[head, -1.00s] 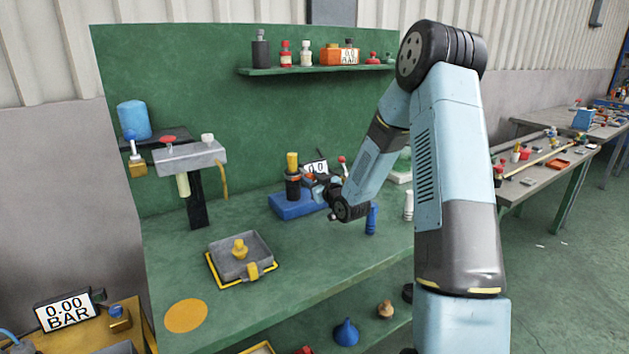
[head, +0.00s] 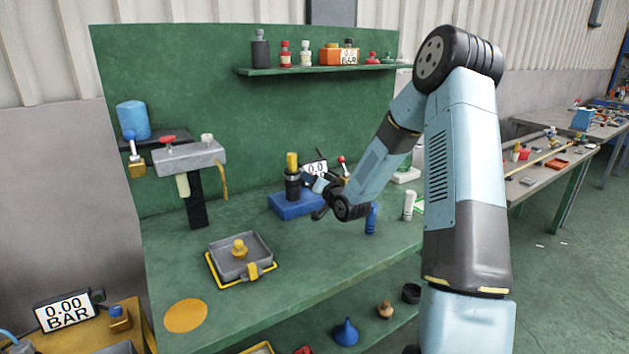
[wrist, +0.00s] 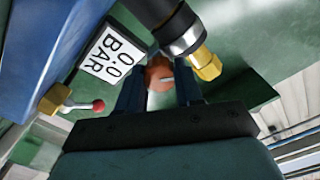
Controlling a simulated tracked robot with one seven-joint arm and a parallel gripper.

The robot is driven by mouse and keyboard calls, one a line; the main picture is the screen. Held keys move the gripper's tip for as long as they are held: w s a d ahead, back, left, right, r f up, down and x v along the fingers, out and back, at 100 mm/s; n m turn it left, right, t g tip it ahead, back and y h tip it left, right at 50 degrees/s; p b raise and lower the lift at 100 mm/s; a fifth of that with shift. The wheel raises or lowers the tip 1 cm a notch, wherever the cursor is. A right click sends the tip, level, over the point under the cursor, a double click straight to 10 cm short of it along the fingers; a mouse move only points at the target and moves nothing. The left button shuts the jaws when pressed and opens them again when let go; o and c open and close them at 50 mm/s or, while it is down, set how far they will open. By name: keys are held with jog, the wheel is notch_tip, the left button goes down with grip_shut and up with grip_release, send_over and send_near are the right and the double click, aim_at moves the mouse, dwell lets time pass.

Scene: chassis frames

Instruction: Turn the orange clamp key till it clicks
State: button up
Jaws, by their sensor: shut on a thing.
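The orange clamp key (wrist: 158,74) sits between my two dark fingers in the wrist view, against the side of a black cylinder (wrist: 168,25) with a brass hex end (wrist: 206,64). My gripper (wrist: 160,88) is shut on the key. In the head view the same black cylinder (head: 292,186) stands upright on a blue base (head: 290,206), with its brass end up. My gripper (head: 322,185) is at its right side there. The key is hidden or too small to make out in the head view.
A gauge (wrist: 113,51) reading 0.0 BAR and a brass valve with a red-knobbed lever (wrist: 72,105) are close to my fingers. A blue bottle (head: 371,218) and a white one (head: 409,205) stand near my wrist. A grey tray (head: 226,265) lies front left.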

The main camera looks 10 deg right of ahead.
jog(key=shift+w+d+m, duration=0.1)
jog(key=shift+d+m, duration=0.25)
jog(key=shift+m, duration=0.75)
jog(key=o, duration=0.8)
jog(key=shift+o, duration=1.2)
jog(key=shift+a, duration=0.1)
jog(key=v, duration=1.3)
jog(key=shift+s, duration=0.35)
